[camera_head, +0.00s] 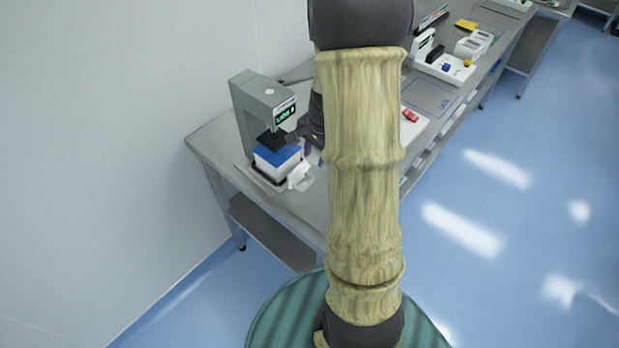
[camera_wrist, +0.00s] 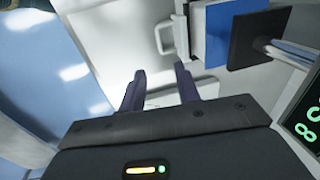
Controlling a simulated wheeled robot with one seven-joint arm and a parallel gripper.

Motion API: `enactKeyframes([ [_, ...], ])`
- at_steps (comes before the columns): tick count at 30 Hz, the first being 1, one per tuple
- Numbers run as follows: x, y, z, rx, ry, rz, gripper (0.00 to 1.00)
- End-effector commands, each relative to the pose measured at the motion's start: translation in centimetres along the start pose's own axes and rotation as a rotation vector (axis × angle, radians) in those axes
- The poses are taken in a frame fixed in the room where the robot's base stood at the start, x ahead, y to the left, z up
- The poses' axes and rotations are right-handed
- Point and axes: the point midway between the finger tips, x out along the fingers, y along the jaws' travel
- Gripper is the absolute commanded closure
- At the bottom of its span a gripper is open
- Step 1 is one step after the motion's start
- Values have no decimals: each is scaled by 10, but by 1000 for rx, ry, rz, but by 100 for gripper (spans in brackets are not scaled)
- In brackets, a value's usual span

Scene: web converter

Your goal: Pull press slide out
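The grey press (camera_head: 246,112) stands at the left end of the bench, with a black press plate (camera_head: 271,139) above a blue block (camera_head: 277,156). The block sits on the white press slide (camera_head: 283,171), which has a white handle (camera_head: 299,177) on its front. In the wrist view the handle (camera_wrist: 161,38) is a thin white loop beyond my fingertips, apart from them. The blue block (camera_wrist: 232,36) and black plate (camera_wrist: 262,38) are to its right. My gripper (camera_wrist: 160,68) is open and empty. In the head view my arm hides part of it beside the press.
The steel bench (camera_head: 222,139) runs to the back right, holding a red item (camera_head: 410,115), a white fixture (camera_head: 444,68) and white bins (camera_head: 471,47). A white wall (camera_head: 120,120) rises behind the press. The blue floor (camera_head: 520,200) at right is clear.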

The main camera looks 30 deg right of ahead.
Motion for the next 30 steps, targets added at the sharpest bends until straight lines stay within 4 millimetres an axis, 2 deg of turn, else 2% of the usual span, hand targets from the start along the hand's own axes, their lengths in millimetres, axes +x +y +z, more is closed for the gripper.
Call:
enactKeyframes([
  [6,37,2,1,2,-4,4,67],
  [18,96,2,0,4,-3,2,67],
  [24,116,1,-1,3,-1,1,67],
  [30,121,1,0,1,0,0,67],
])
